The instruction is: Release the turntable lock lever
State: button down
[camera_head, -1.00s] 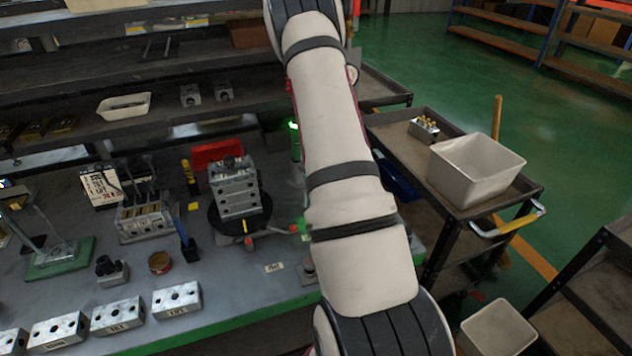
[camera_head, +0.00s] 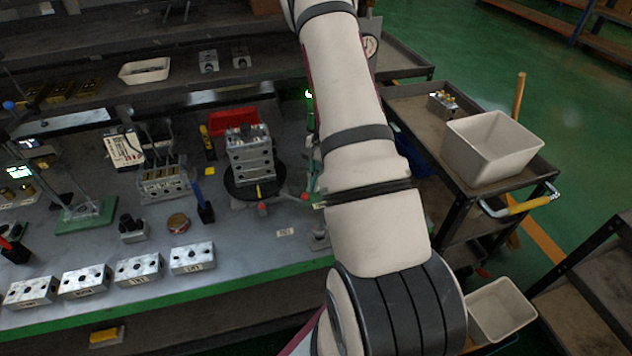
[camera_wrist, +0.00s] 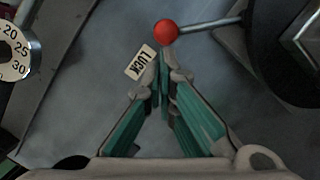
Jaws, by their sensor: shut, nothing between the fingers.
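The lock lever is a thin metal rod with a red ball knob (camera_wrist: 166,31) in the wrist view. The rod runs right from the knob towards the dark turntable. In the head view the red knob (camera_head: 305,196) shows at the right of the round black turntable (camera_head: 240,192), which carries a stacked metal valve block (camera_head: 250,155). My gripper (camera_wrist: 161,70) is shut and empty, its green-sided fingers together. The fingertips appear just below the knob in the wrist view; whether they touch it I cannot tell. A small lettered label (camera_wrist: 141,62) lies left of the fingertips. My arm hides most of the gripper in the head view.
A round numbered dial (camera_wrist: 15,55) is at the wrist view's left edge. Several metal blocks (camera_head: 138,268) line the bench front, with a blue-handled tool (camera_head: 203,203) behind them. A cart with a white bin (camera_head: 490,148) stands right of the bench.

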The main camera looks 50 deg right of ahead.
jog(key=shift+s+a+m, duration=0.15)
jog(key=shift+a+m, duration=0.05)
jog(key=shift+m, duration=0.1)
jog(key=shift+s+a, duration=0.15)
jog(key=shift+a, duration=0.05)
jog(key=shift+s+a+m+t, duration=0.2)
jog(key=shift+s+a+m, duration=0.1)
jog(key=shift+a+m, duration=0.2)
jog(key=shift+s+a+m+t, duration=0.25)
jog(key=shift+a+m, duration=0.15)
jog(key=shift+m, duration=0.2)
jog(key=a+m, duration=0.2)
jog(key=shift+s+a+m+t, duration=0.3)
jog(key=shift+s+m+t, duration=0.05)
jog(key=shift+m, duration=0.05)
jog(key=a+m, duration=0.3)
jog(key=shift+a+t+h, duration=0.25)
jog(key=shift+t+h, duration=0.15)
jog(key=shift+a+b, duration=0.35)
jog(key=shift+a, duration=0.2)
